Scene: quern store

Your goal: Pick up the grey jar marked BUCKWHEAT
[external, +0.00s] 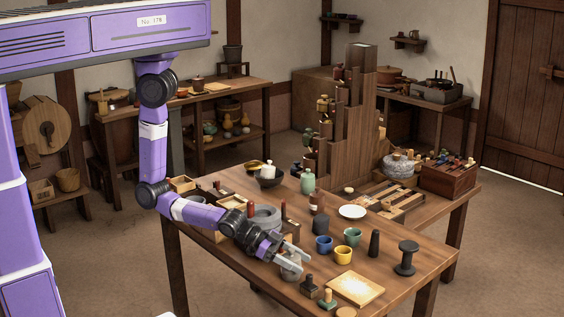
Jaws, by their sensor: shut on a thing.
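My gripper (297,257) reaches over the front part of the wooden table (236,280) from the left, its pale fingers closed around the top of a small grey jar (291,272). The jar looks upright and close to the tabletop; I cannot tell whether it touches it. Its upper part is partly hidden by the fingers, and no BUCKWHEAT marking can be read at this size.
A blue cup (324,244), a yellow cup (343,255) and a green cup (352,236) stand right of the gripper. A dark spool (406,257) stands at the right. A grey stone ring (264,217) sits behind.

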